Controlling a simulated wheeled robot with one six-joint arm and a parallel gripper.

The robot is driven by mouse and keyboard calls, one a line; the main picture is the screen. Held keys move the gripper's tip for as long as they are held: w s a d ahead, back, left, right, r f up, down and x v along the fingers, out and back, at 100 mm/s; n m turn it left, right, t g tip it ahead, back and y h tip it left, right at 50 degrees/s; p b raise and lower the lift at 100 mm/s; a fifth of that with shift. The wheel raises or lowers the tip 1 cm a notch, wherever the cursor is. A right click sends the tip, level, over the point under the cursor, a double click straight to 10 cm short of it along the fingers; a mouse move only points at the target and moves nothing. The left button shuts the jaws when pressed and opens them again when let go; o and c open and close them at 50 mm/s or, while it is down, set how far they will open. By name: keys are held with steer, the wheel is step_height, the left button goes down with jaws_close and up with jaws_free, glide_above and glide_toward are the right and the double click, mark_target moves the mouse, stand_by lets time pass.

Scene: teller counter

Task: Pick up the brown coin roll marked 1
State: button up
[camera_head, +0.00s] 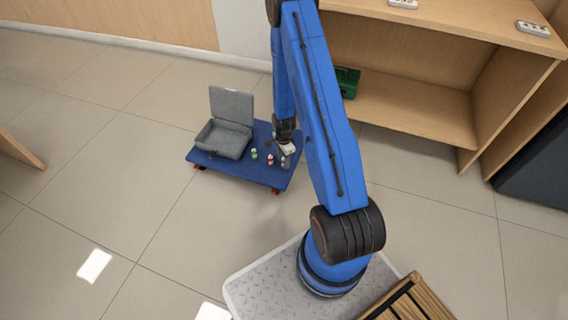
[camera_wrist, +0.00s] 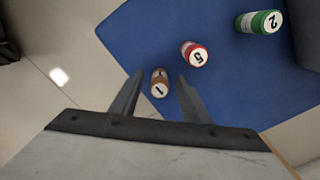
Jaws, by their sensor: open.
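The brown coin roll marked 1 (camera_wrist: 159,84) stands on the blue platform (camera_wrist: 150,35) in the wrist view, near the platform's edge. My gripper (camera_wrist: 158,80) is open, with one finger to each side of the brown roll in that view. I cannot tell how far the fingertips are above it. In the head view my gripper (camera_head: 287,147) is over the right part of the platform, and the brown roll (camera_head: 285,162) shows just below it, partly covered. A red roll marked 5 (camera_wrist: 194,55) stands close by, and a green roll marked 2 (camera_wrist: 258,21) is farther off.
A grey open case (camera_head: 226,138) stands on the left part of the platform. A wooden counter with shelves (camera_head: 410,105) is at the right, with a green box (camera_head: 347,81) on its shelf. The tiled floor left of the platform is clear.

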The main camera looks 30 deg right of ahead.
steer(key=shift+f, duration=0.75)
jaws_close()
